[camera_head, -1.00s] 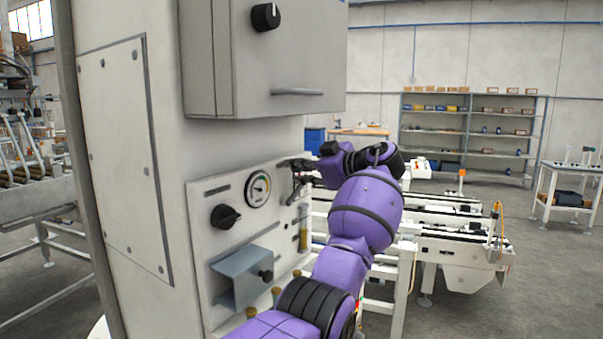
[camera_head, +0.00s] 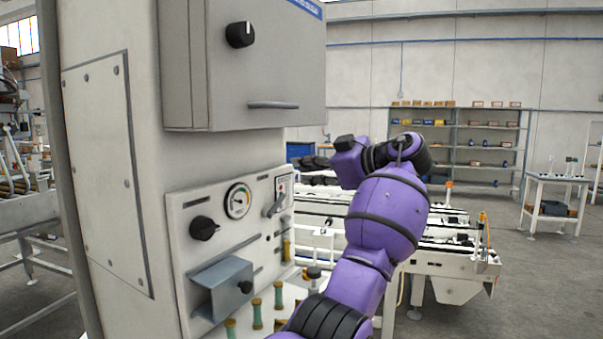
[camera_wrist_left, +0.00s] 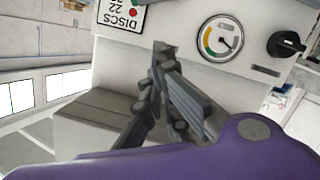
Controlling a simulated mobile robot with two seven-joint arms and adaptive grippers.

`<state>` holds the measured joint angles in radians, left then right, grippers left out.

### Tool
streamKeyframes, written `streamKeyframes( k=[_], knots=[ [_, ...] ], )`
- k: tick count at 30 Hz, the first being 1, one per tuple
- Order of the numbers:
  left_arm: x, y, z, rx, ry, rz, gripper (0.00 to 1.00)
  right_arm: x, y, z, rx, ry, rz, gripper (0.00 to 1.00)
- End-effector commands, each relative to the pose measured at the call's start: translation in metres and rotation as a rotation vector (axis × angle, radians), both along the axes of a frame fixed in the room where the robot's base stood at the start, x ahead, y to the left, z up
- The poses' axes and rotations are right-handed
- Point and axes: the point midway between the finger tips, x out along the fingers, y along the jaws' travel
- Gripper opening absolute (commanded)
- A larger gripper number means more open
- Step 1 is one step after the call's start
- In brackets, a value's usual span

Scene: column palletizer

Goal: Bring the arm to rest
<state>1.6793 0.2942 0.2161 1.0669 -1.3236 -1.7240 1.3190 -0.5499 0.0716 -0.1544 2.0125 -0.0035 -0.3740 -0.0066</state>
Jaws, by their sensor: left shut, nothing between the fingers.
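My purple left arm (camera_head: 388,212) reaches up from the bottom of the head view. Its dark left gripper (camera_head: 302,170) points left, just off the right edge of the machine's control panel (camera_head: 180,232). In the left wrist view the gripper's fingers (camera_wrist_left: 162,50) come together at their tips with nothing between them. They appear in front of the panel there, seemingly not touching it. A small lever switch (camera_head: 277,199) on the panel shows uncovered beside the gripper. My right gripper is in neither view.
The panel carries a gauge (camera_head: 238,200), a black knob (camera_head: 204,228) and a grey bracket (camera_head: 222,287). A grey box (camera_head: 265,70) overhangs above. Several green pegs (camera_head: 257,313) stand below the panel. A white conveyor (camera_head: 455,262) stands behind the arm; open floor lies at right.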

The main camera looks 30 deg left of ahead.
Motion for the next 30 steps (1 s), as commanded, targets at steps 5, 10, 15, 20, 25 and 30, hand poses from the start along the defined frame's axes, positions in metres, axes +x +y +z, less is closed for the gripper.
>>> streamKeyframes(
  k=[5,10,15,20,25,30],
  knots=[
    [0.0,0.0,0.001,0.0,-0.001,0.0,0.0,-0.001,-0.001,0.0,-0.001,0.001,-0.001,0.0],
    [0.0,0.0,0.0,0.0,-0.001,0.0,0.0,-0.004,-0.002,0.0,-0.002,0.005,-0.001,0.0],
    [0.0,0.0,0.001,0.005,0.02,-0.007,0.0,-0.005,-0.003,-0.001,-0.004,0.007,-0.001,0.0],
    [0.025,-0.003,0.012,0.058,0.123,-0.149,0.0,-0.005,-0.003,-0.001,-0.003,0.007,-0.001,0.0],
    [0.073,-0.037,0.036,0.189,0.211,-0.459,0.0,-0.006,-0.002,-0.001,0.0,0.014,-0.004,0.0],
    [0.109,-0.073,-0.006,0.341,0.334,-0.721,0.0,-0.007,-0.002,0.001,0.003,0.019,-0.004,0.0]
  ],
)
